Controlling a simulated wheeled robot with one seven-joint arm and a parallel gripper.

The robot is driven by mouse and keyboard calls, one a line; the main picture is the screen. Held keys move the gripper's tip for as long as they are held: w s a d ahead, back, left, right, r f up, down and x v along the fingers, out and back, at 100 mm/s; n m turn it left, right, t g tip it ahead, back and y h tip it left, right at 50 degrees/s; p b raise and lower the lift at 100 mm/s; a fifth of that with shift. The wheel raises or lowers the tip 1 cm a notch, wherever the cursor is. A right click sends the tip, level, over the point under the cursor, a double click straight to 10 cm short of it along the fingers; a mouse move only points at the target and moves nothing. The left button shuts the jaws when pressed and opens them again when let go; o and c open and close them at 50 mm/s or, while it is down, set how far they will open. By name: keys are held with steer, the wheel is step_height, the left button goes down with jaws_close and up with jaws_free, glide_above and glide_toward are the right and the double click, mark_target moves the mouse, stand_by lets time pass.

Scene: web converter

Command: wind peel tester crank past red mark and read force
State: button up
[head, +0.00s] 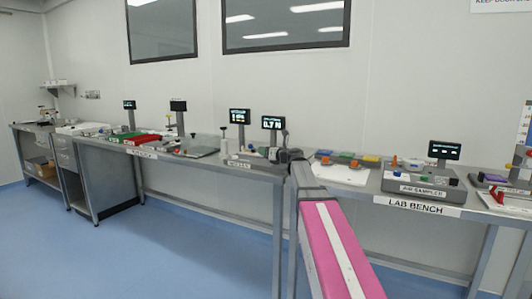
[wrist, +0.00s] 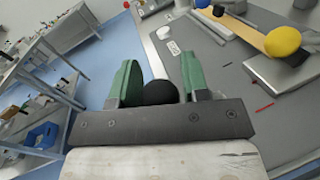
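In the wrist view my gripper (wrist: 158,84) has its two green-padded fingers on either side of a round black knob (wrist: 160,93). The knob fills the gap and appears held; the crank arm under it is hidden. Thin red marks (wrist: 263,107) lie on the grey surface to the right. In the head view my gripper (head: 285,155) is over the bench beside a small display (head: 272,123), which seems to read 1.7 N.
The long bench carries another lit display (head: 240,116) on the left and an air sampler (head: 423,191) on the right. A yellow knob (wrist: 282,42) on an orange strip stands close by in the wrist view. Blue floor (head: 180,250) is open in front.

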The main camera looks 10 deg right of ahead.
steer(key=c, duration=0.5)
steer(key=n+g+y, duration=0.2)
steer(key=d+n+g+y, duration=0.1)
steer(key=n+g+y, duration=0.1)
steer(key=g, duration=0.1)
steer(key=s+n+g+y, duration=0.1)
steer(key=n+g, duration=0.1)
steer(key=shift+s+d+g+y, duration=0.1)
steer(key=shift+d+g+y, duration=0.25)
steer(key=shift+g+y, duration=0.05)
steer(key=n+g, duration=0.2)
steer(key=g, duration=0.1)
steer(key=d+n+g, duration=0.1)
steer(key=n+g, duration=0.1)
steer(key=g, duration=0.2)
steer(key=s+d+n+g, duration=0.1)
steer(key=n+g, duration=0.2)
steer(key=shift+d+y, duration=0.15)
steer(key=shift+y, duration=0.25)
steer(key=shift+s+g, duration=0.1)
steer(key=shift+g, duration=0.3)
steer(key=o, duration=0.9)
